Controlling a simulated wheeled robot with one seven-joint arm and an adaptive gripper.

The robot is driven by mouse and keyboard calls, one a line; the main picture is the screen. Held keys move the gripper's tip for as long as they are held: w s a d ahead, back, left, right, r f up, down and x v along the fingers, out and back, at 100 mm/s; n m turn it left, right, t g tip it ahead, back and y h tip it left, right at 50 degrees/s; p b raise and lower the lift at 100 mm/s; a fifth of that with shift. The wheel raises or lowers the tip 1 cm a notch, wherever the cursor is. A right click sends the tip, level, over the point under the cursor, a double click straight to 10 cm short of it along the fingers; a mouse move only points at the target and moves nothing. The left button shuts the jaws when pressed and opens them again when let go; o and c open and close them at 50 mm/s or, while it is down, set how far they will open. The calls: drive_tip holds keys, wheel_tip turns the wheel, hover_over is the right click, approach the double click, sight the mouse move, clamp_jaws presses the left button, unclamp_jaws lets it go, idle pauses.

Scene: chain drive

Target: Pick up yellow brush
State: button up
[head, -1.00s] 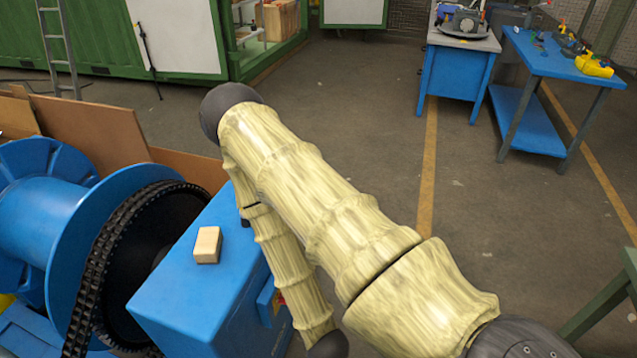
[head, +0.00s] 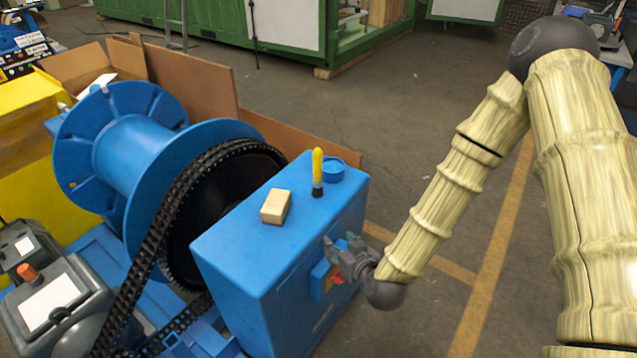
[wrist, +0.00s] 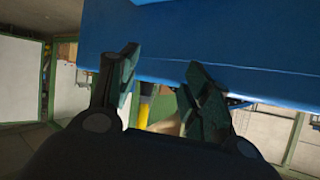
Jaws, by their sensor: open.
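The yellow brush (head: 317,166) stands upright on top of the blue box (head: 235,235), near its far right end. Its yellow handle points up and its dark end is down. My gripper (head: 341,244) is open and empty beside the box's right side, lower than the brush and nearer the camera. In the wrist view my gripper (wrist: 164,62) has its two fingers spread, with the blue box (wrist: 225,40) filling the top beyond them. A yellow strip shows between the fingers there; I cannot tell whether it is the brush.
A light wooden block (head: 276,206) lies on the box top, left of the brush. A round blue cap (head: 334,170) is just right of the brush. A black chain (head: 142,255) and blue spool (head: 140,150) stand left.

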sight(319, 159)
drive_tip(key=w+a+r+t, duration=0.1)
drive_tip(key=w+r+t, duration=0.1)
drive_tip(key=w+r, duration=0.2)
drive_tip(key=w+a+r+t, duration=0.1)
drive_tip(key=w+r+t, duration=0.1)
drive_tip(key=w+r, duration=0.3)
drive_tip(key=w+a+r+t, duration=0.1)
drive_tip(key=w+a+r, duration=0.1)
drive_tip(key=w+r, duration=0.2)
drive_tip(key=shift+w+r+t, duration=0.2)
drive_tip(key=shift+r+t, duration=0.2)
drive_tip(key=shift+r, duration=0.9)
drive_tip(key=shift+f+p+x, duration=0.15)
drive_tip(key=shift+p+x, duration=0.55)
drive_tip(key=shift+x, duration=0.8)
drive_tip(key=shift+f+p+x, duration=0.15)
drive_tip(key=shift+p+x, duration=0.5)
drive_tip(key=shift+x, duration=0.85)
drive_tip(key=shift+s+a, duration=0.1)
drive_tip(key=shift+a, duration=0.1)
clamp_jaws()
